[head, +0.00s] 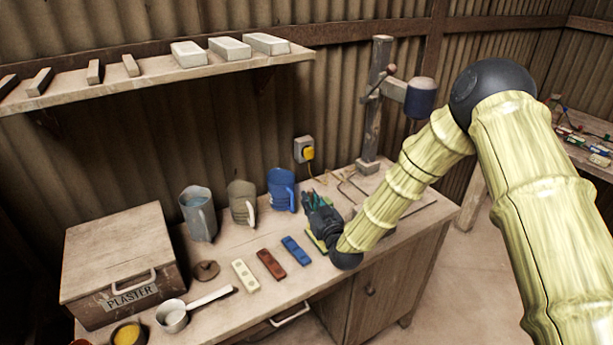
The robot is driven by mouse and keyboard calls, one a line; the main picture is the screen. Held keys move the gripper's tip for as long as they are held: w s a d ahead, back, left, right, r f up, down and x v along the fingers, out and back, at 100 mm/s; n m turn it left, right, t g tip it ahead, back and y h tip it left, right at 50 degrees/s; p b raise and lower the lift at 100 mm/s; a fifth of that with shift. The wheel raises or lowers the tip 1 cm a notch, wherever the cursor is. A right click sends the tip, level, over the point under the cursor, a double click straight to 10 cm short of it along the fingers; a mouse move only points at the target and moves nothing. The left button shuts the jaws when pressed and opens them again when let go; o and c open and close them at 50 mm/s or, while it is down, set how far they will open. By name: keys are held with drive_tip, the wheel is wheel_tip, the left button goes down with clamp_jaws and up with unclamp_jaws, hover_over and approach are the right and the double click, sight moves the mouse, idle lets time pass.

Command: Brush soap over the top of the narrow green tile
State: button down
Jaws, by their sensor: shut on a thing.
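My gripper (311,199) is over the bench, right of the blue mug, with dark fingers and teal parts. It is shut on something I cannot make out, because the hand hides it. A green and yellowish piece (316,240) shows just below the hand, at the right end of a row of narrow tiles. It is mostly covered by the hand and wrist, so I cannot tell whether it is the narrow green tile or whether anything touches it. No brush or soap can be clearly told apart.
Cream (244,275), red (271,264) and blue (296,250) tiles lie on the bench. A grey jug (199,217), tan mug (241,204) and blue mug (281,190) stand behind. A plaster box (115,250), ladle (173,318) and press (376,110) flank them.

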drive_tip(key=r, duration=0.3)
drive_tip(key=r+p, duration=0.1)
drive_tip(key=shift+w+a+r, duration=0.25)
drive_tip(key=shift+w+a, duration=0.15)
drive_tip(key=r, duration=0.1)
drive_tip(key=r+p, duration=0.1)
drive_tip(key=r, duration=0.1)
drive_tip(key=shift+w+r, duration=0.2)
drive_tip(key=shift+r, duration=0.1)
drive_tip(key=shift+d, duration=0.1)
